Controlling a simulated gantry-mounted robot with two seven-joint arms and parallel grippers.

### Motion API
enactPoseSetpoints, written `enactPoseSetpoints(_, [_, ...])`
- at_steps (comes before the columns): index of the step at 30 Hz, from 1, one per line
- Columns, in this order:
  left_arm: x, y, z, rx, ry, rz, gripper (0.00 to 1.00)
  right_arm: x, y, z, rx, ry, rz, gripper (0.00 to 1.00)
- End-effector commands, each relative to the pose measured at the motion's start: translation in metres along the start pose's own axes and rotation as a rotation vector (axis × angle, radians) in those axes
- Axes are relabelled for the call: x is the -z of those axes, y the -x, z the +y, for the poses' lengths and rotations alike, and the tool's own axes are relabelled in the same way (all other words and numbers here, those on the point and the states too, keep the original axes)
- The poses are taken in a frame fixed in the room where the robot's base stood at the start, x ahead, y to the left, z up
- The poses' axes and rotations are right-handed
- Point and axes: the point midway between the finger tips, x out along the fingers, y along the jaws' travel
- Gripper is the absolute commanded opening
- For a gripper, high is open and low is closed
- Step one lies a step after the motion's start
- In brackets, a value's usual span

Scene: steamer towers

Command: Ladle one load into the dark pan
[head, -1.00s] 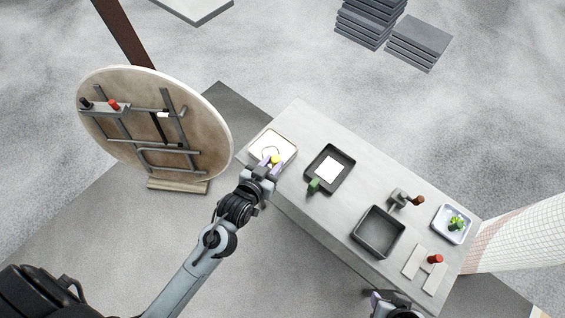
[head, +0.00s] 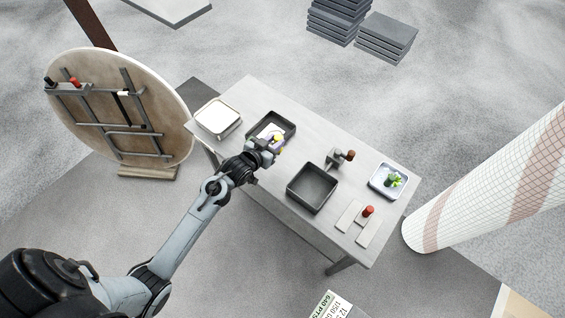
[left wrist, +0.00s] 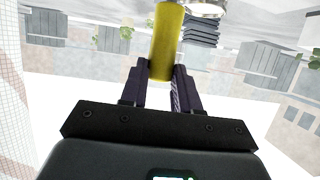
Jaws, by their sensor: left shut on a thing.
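My left gripper (head: 272,146) is shut on a yellow handle (head: 278,139), which stands up between the fingers in the left wrist view (left wrist: 166,45). A shiny rounded metal part (left wrist: 208,8) shows at the top of that view, perhaps the ladle's bowl; its contents cannot be told. In the head view the gripper is over the near side of a dark shallow pan (head: 291,124) with a white patch inside, and partly hides it. A second dark pan (head: 312,187), square, deeper and empty-looking, stands to the right. A pale tray (head: 218,118) with whitish contents is at the left. My right gripper is out of view.
The grey table (head: 300,110) also holds a grey block with a brown knob (head: 341,157), a white tray with a green plant-like thing (head: 388,181), and pale strips with a red knob (head: 367,211). A round board (head: 120,110) stands left; a patterned column (head: 490,185) stands right.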

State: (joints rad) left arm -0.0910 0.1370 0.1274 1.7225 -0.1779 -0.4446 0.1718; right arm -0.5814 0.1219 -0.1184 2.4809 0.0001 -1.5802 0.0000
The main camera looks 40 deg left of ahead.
Motion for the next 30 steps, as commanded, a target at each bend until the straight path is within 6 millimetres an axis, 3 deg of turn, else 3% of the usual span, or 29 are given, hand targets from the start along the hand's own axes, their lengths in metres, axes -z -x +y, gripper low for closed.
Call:
enactPoseSetpoints(1, [-0.013,-0.019,-0.019,0.011,0.000,0.003,0.00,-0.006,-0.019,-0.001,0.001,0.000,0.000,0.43])
enactPoseSetpoints(6, [-0.034,-0.058,-0.069,0.036,0.012,0.004,0.00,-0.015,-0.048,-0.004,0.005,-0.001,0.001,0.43])
enactPoseSetpoints(12, [-0.048,-0.085,-0.109,0.057,0.022,0.004,0.00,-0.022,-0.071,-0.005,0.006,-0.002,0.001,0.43])
enactPoseSetpoints(19, [-0.054,-0.097,-0.131,0.071,0.027,0.003,0.00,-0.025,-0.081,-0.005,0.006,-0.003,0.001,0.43])
enactPoseSetpoints(30, [-0.054,-0.098,-0.133,0.073,0.028,0.002,0.00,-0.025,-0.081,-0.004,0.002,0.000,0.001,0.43])
